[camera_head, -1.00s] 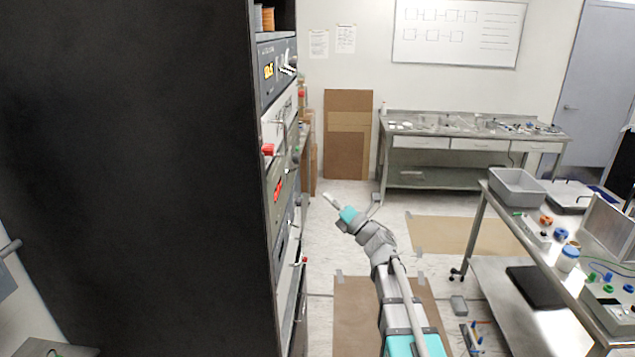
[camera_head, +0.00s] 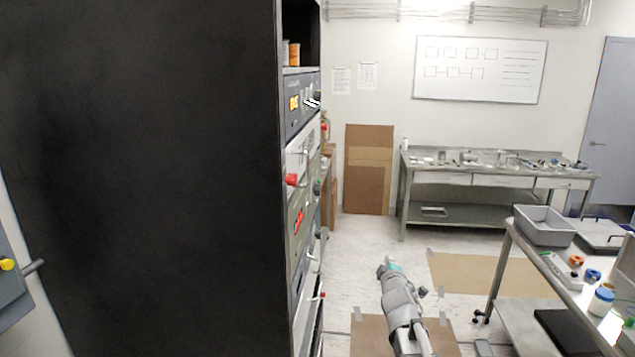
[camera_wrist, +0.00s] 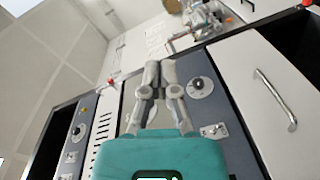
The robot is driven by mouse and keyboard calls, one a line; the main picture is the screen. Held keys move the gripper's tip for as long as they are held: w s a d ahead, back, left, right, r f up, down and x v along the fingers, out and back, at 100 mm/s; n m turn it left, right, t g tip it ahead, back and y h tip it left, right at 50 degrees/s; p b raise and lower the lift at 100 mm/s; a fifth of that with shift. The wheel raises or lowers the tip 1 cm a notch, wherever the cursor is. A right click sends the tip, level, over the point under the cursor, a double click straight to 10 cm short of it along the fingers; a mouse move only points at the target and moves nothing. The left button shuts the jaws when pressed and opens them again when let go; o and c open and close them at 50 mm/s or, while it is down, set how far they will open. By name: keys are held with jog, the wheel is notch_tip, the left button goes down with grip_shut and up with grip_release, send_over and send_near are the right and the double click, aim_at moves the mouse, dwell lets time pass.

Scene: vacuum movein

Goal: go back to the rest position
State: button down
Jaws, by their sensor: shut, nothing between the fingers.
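My arm reaches up from the bottom of the head view, over the floor between the black rack and the right-hand bench. My gripper (camera_head: 388,262) is at its far end, small and partly hidden by my own wrist. In the wrist view my gripper (camera_wrist: 160,66) shows two grey fingers together above a teal body, shut and with nothing between them. It appears apart from the rack front behind it.
The tall black rack (camera_head: 150,170) fills the left. Its front has a red knob (camera_head: 291,180) and handles. A steel bench (camera_head: 560,270) with a grey bin (camera_head: 543,226) stands right. A back table (camera_head: 470,178) and cardboard (camera_head: 369,170) stand by the wall.

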jog(key=s+f+m+g+b, duration=0.2)
jog(key=s+f+m+g, duration=0.9)
jog(key=s+f, duration=0.6)
jog(key=s+a+f+m+g+y, duration=0.1)
jog(key=s+a+f+g, duration=0.2)
jog(key=s+g, duration=0.3)
jog(key=s, duration=0.3)
jog(key=shift+s+a+m, duration=0.25)
jog(key=shift+s+m, duration=0.1)
jog(key=shift+m, duration=0.05)
jog(key=shift+a, duration=0.15)
